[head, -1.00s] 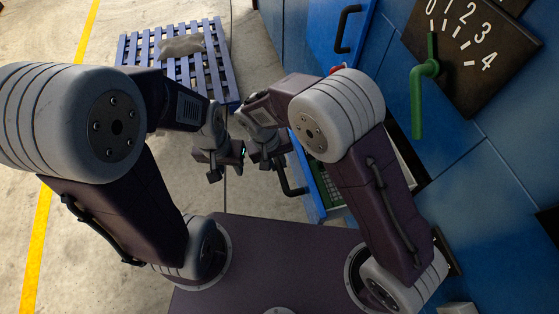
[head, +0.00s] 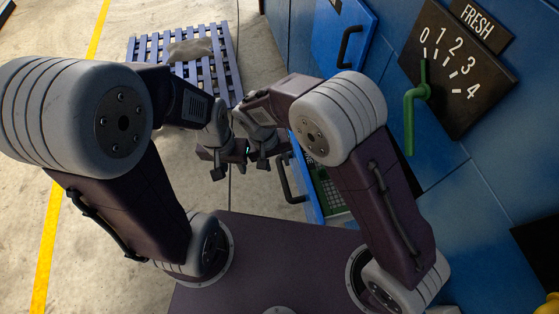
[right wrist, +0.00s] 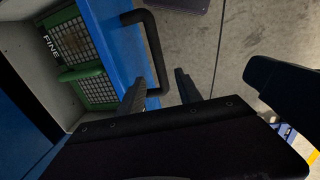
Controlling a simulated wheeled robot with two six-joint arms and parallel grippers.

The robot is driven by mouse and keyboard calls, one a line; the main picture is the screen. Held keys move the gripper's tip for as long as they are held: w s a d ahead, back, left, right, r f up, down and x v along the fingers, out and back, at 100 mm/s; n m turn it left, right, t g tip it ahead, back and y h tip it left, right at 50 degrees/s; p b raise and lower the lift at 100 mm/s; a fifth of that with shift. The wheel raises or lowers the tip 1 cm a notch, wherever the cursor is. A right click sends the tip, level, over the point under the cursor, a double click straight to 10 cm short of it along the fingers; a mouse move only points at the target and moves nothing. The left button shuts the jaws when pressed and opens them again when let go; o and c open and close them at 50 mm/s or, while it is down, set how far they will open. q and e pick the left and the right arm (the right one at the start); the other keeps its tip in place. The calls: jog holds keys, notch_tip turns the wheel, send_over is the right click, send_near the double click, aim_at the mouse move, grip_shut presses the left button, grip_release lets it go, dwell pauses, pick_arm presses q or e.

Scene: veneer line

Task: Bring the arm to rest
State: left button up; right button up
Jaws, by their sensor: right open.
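Both my arms are bent forward over my base, with the grippers close together near the middle of the head view. My left gripper (head: 230,166) hangs over bare floor; its finger gap is too small to make out. My right gripper (head: 265,161) is just right of it, beside the open blue drawer (head: 309,183).
The drawer holds a green grid tray (right wrist: 92,60) marked FINE. Blue cabinets stand on the right, with a numbered dial plate (head: 455,92), its green lever (head: 409,120) and a FRESH sign (head: 481,25). A slatted blue pallet (head: 226,60) bearing a grey item lies ahead. Floor on the left is clear.

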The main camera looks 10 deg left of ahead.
jog(key=shift+s+a+r, duration=0.15)
jog(key=shift+r, duration=0.7)
